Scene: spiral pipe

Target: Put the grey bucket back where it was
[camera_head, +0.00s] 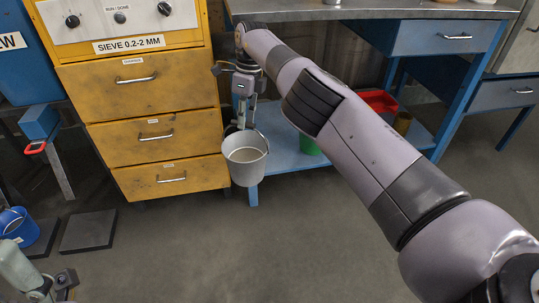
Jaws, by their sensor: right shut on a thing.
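The grey bucket (245,168) hangs upright from my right gripper (241,123), which is shut on its raised handle. The bucket is in front of the blue workbench's lower shelf, just right of the yellow drawer cabinet, and its bottom appears to be above the floor. It looks empty, though its inside shows only in part. Part of my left gripper (62,284) shows at the bottom left corner; its fingers are not clear there.
The yellow cabinet (150,90) stands close to the bucket's left. The blue workbench has a lower shelf (285,152) with a green container (309,145) and a red bin (380,101). A blue bucket (18,226) and a dark floor plate (88,231) are at left. The middle floor is clear.

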